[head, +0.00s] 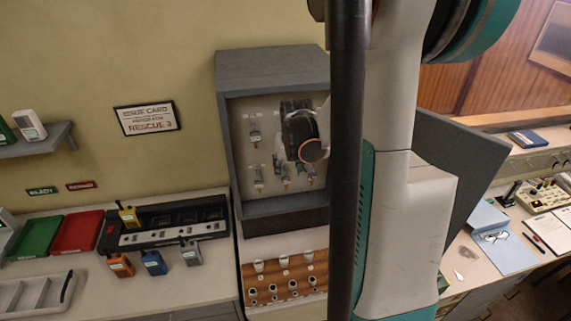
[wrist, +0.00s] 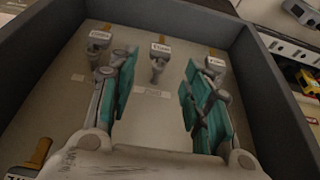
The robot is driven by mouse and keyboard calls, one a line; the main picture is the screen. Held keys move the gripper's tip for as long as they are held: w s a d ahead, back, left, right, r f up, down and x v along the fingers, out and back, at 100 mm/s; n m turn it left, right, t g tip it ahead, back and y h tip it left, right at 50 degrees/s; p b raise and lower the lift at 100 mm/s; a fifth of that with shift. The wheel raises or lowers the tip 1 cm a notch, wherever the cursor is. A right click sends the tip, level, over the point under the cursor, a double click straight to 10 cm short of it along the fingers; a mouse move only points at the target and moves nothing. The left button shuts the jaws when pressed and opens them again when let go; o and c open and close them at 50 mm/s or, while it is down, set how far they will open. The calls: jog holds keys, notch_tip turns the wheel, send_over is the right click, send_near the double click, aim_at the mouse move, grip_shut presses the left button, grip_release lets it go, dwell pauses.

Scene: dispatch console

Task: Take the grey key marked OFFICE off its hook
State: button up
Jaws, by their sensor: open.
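The grey key cabinet (head: 285,210) stands open on the wall, with small keys on hooks on its pale back panel. The upper left key (head: 255,133) and lower left key (head: 258,178) show clear of my arm. My gripper (wrist: 158,85) is open and empty inside the cabinet, its teal-padded fingers spread. In the wrist view a grey key (wrist: 157,66) hangs beyond and between the fingertips, apart from them. Another key (wrist: 97,45) is by the left finger and a third (wrist: 213,65) by the right. I cannot read which tag says OFFICE.
The cabinet's side walls (wrist: 262,90) rise close around my gripper. Its open door (head: 465,165) stands at the right. Below is a brown rack (head: 285,282) of pegs or stamps. Radios and a charger (head: 165,228) are on the left counter.

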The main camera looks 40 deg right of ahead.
aim_at(287, 176)
jog(key=shift+b+x, duration=2.95)
jog(key=shift+x, duration=1.15)
jog(key=shift+c, duration=0.6)
jog(key=c, duration=0.8)
